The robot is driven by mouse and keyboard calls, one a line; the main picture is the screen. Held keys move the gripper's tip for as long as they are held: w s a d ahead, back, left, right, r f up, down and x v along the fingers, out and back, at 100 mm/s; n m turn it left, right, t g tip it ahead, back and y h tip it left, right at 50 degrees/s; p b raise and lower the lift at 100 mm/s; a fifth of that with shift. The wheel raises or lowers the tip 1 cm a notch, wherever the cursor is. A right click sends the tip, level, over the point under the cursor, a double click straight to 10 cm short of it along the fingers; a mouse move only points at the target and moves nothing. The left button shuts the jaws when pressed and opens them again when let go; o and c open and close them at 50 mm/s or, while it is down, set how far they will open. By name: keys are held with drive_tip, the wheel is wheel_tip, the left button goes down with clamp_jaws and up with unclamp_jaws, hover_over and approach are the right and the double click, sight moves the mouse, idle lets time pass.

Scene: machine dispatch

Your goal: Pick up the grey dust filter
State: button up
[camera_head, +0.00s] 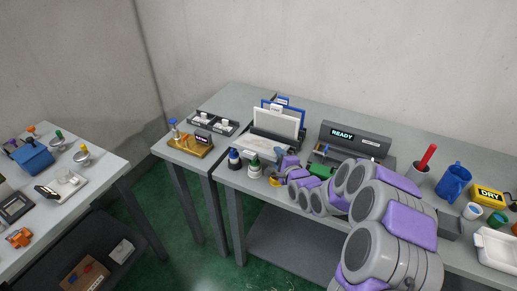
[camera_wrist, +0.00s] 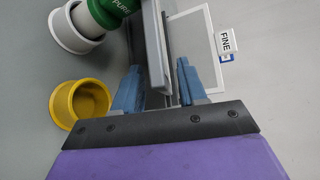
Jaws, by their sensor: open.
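In the wrist view my gripper (camera_wrist: 157,82) is open, with one blue finger on each side of a thin grey upright panel (camera_wrist: 155,45). The panel looks like the grey dust filter, but I cannot tell for sure. Its lower end lies between the fingers; I cannot tell whether either finger touches it. A white-framed panel with a grey face (camera_wrist: 202,42) and a FINE tag (camera_wrist: 226,42) is just right of it. In the head view my gripper (camera_head: 283,160) is low at the front of the panel rack (camera_head: 262,147), partly hidden by my arm.
A green-and-white PURE bottle (camera_wrist: 112,10) and a yellow cup (camera_wrist: 82,103) are close left of my gripper. A dark machine reading READY (camera_head: 350,138) stands right of the rack.

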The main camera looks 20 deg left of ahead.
drive_tip(key=shift+x, duration=1.25)
drive_tip(key=shift+d, duration=0.1)
clamp_jaws()
